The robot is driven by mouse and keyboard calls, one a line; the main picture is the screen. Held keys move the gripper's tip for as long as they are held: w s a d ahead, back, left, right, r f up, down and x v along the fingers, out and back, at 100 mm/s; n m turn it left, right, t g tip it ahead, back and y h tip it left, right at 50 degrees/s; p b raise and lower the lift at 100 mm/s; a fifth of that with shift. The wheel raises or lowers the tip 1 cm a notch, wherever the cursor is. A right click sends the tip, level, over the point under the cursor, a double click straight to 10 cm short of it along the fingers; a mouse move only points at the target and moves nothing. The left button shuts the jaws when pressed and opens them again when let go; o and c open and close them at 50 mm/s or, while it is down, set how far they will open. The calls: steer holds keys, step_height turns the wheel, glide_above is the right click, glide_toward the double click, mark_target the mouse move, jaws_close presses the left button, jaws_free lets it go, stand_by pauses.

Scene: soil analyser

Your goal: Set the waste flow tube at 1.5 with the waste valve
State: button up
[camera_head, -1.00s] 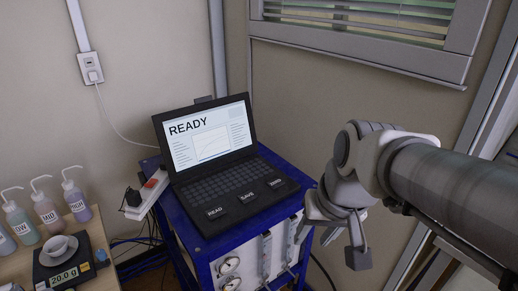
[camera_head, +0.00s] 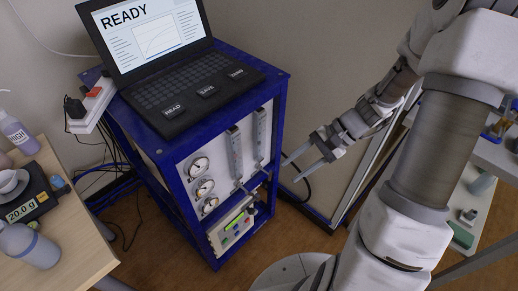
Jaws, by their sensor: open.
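The analyser's white front panel (camera_head: 220,165) sits in a blue frame and carries two upright flow tubes, a left one (camera_head: 235,153) and a right one (camera_head: 260,134). Small knobs show at their lower ends, a left knob (camera_head: 240,184) and a right knob (camera_head: 265,171). I cannot tell which tube or knob is the waste one, and the readings are too small to read. My gripper (camera_head: 291,171) is open and empty, its fingers pointing left toward the panel. It appears to the right of the tubes and apart from the knobs.
A laptop (camera_head: 190,95) reading READY stands on the blue rack (camera_head: 265,70). Three round gauges (camera_head: 205,187) sit left of the tubes, above a control box (camera_head: 232,228). A wooden table (camera_head: 75,250) with a scale (camera_head: 32,205) is at left. A dark cable hangs right of the rack.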

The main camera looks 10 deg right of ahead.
step_height(320, 180, down, 15)
steer(key=w+d+m+t+y+b, duration=0.3)
steer(key=m+t+y+b, duration=0.25)
steer(key=m, duration=0.25)
steer(key=m+t+h+b, duration=0.3)
steer(key=m+t+h, duration=0.1)
steer(key=m+t, duration=0.6)
glide_toward(269, 174)
steer(key=shift+m+g+y, duration=0.25)
steer(key=shift+m+g, duration=0.2)
steer(key=shift+m, duration=0.05)
steer(key=b+x, duration=0.1)
steer(key=x, duration=0.3)
steer(key=b+x, duration=0.1)
steer(key=x, duration=0.3)
steer(key=b+x, duration=0.2)
steer(key=x, duration=0.3)
steer(key=shift+w+d+f, duration=0.2)
steer(key=shift+w+d, duration=0.1)
steer(key=shift+d, duration=0.15)
jaws_close()
